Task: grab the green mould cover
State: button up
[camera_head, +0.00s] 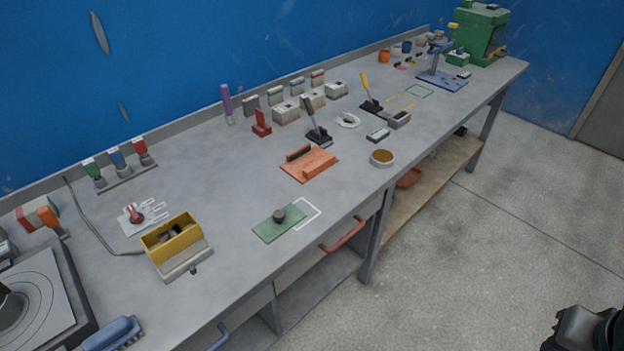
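The green mould cover (266,228) is a flat green rectangular plate with a dark round knob (279,216) on top. It lies flat on the grey workbench near its front edge, left of the middle of the picture. A white outline (312,210) on the bench borders its right side. Nothing is touching the knob. A dark part of my arm, perhaps my gripper (584,328), shows at the bottom right corner, off the bench and far from the cover. Its fingers cannot be made out.
A yellow box (172,236) stands left of the cover on the grey bench (225,180). An orange block fixture (310,163) lies behind it. A red drawer handle (344,234) juts out at the bench front. Floor at right is clear.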

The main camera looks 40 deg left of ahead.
aim_at(279, 218)
jog(key=u, duration=0.7)
jog(key=i, duration=0.85)
jog(key=u, duration=1.3)
jog(key=i, duration=0.25)
jog(key=u, duration=0.25)
